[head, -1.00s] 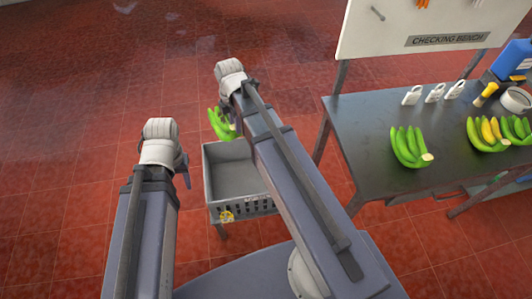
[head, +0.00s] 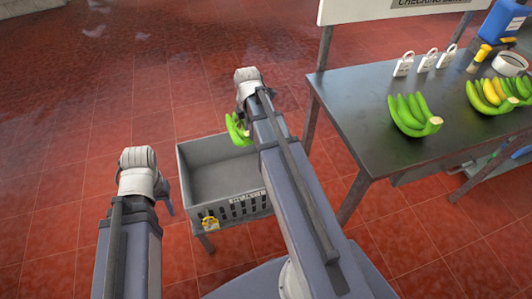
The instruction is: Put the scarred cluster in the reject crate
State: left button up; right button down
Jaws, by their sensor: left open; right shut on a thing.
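A green banana cluster (head: 235,131) hangs from my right gripper (head: 248,118), which is shut on it; my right arm hides part of the cluster and the fingers. No scar can be made out on the part that shows. The grey reject crate (head: 230,210) has a label on its slotted front, and its visible inside looks empty. The held cluster appears over the crate's far rim; its height above it cannot be told. My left gripper (head: 167,203) is open and empty, just left of the crate.
The dark checking bench (head: 370,100) stands at the right, with a green cluster (head: 413,115), a green-and-yellow cluster (head: 492,95), several white padlock-like tags (head: 426,60) and a tape roll (head: 509,64). The red floor at left is clear.

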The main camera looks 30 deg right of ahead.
pick_arm(q)
notch_tip(320, 180, down, 8)
jog(key=b, duration=0.6)
jog(key=shift+f, duration=0.2)
pick_arm(e)
jog(key=s+d+f+m, duration=0.1)
jog(key=d+f, duration=0.5)
jog(key=f, duration=0.2)
jog(key=shift+f, duration=0.2)
pick_arm(q)
jog(key=shift+b, duration=0.3)
pick_arm(e)
jog(key=shift+s+a+f, duration=0.1)
pick_arm(q)
notch_tip(320, 180, down, 25)
jog(key=b, duration=2.5)
pick_arm(e)
notch_tip(320, 180, down, 25)
pick_arm(q)
jog(key=shift+f+b, duration=0.4)
jog(key=shift+f, duration=0.05)
pick_arm(e)
jog(key=shift+f, duration=0.35)
jog(key=shift+c, duration=2.3)
grip_release()
